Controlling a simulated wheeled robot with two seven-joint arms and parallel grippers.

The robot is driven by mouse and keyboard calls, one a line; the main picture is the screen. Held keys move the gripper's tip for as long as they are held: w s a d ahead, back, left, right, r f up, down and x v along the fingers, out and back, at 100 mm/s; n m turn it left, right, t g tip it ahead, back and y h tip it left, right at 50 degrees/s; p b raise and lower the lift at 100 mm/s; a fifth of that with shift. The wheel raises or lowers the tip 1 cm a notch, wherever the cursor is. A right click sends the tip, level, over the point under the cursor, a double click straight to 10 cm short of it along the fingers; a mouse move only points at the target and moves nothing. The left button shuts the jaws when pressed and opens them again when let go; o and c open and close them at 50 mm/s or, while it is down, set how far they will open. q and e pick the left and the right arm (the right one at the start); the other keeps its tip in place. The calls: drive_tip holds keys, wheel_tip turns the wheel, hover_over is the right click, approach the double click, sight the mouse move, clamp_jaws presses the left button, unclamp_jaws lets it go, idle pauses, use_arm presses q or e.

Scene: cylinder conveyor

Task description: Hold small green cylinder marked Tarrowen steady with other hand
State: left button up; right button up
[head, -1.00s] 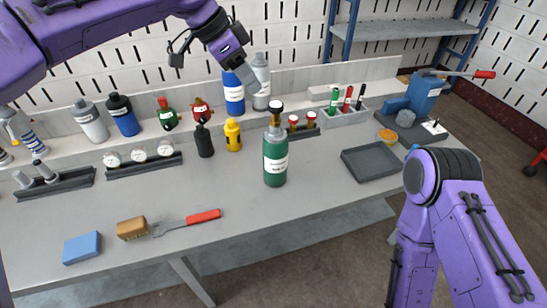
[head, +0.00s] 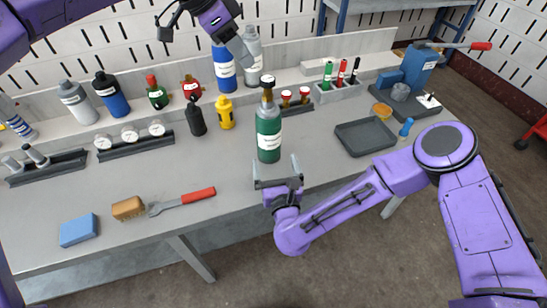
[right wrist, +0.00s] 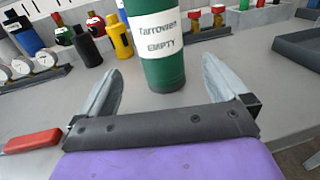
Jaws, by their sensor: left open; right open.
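The small green cylinder (head: 268,135) stands upright on the bench, with a dark knob on its grey top. In the right wrist view its label on the green body (right wrist: 160,70) reads "Tarrowen EMPTY". My right gripper (head: 275,168) is open and low in front of the cylinder. In the right wrist view its two fingers (right wrist: 160,80) point toward the cylinder's lower body, one to each side, and it is not gripped. My left gripper (head: 214,48) is above and left of the cylinder, near the blue cylinder at the back, open and empty.
A dark tray (head: 365,138) lies right of the cylinder. A yellow bottle (head: 226,114) and a black bottle (head: 197,118) stand to its left. A red-handled wrench (head: 182,201), brown brush (head: 128,208) and blue block (head: 79,230) lie front left. The bench right of these is clear.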

sight(264, 79)
drive_tip(key=w, duration=0.3)
drive_tip(key=w+a, duration=0.1)
drive_tip(key=w, duration=0.5)
drive_tip(key=shift+w+a, duration=0.15)
drive_tip(key=shift+a, duration=0.1)
drive_tip(key=c, duration=1.2)
drive_tip(key=o, duration=0.6)
drive_tip(key=c, duration=0.5)
use_arm(q)
drive_tip(key=o, duration=0.4)
drive_tip(key=shift+d, duration=0.1)
use_arm(e)
drive_tip(key=shift+o, duration=0.2)
use_arm(q)
drive_tip(key=shift+o, duration=0.2)
drive_tip(key=shift+s+d+r+n+y, duration=0.15)
drive_tip(key=shift+d+r+n+y, duration=0.2)
drive_tip(key=shift+d+n+y, duration=0.25)
drive_tip(key=shift+n, duration=0.3)
drive_tip(key=x, duration=1.1)
drive_tip(key=shift+w+f, duration=0.2)
drive_tip(key=shift+f, duration=0.15)
drive_tip(key=shift+c, duration=0.3)
